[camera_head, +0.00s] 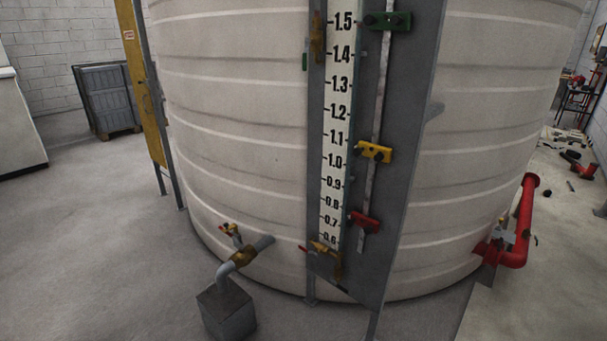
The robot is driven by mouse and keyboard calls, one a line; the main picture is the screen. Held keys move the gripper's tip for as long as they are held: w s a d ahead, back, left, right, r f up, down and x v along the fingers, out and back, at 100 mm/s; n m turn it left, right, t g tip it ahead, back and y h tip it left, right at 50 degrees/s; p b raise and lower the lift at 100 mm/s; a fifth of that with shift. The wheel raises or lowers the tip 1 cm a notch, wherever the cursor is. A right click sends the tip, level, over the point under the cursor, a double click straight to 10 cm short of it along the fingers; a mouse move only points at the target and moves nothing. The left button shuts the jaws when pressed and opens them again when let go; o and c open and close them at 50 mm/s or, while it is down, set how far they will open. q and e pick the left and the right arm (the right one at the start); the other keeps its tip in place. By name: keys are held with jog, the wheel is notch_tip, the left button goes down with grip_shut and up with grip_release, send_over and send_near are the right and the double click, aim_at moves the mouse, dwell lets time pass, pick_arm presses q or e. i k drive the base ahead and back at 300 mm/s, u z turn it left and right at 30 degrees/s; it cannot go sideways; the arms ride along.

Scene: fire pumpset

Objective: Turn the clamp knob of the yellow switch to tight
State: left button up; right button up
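The yellow switch (374,151) sits on a vertical light rod on the grey gauge panel, just right of the 1.0 to 1.1 marks. Dark knobs show at its left end and on its front; how tight the clamp knob is cannot be told. A green switch (387,21) is higher on the same rod, near 1.5. A red switch (365,222) is lower, near 0.7. Neither of my grippers shows in the head view.
The grey panel (398,190) with its white number scale (336,120) stands before a large ribbed white tank (235,120). A brass valve and pipe (241,257) enter a grey block (226,311) at lower left. A red pipe (522,225) is at right. Open floor lies left.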

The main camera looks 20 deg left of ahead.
aim_at(378, 157)
jog(key=u, duration=0.2)
jog(key=k, duration=0.4)
jog(key=z, duration=0.8)
jog(key=i, duration=0.7)
jog(key=z, duration=0.65)
jog(key=i, duration=0.75)
jog(key=u, duration=0.2)
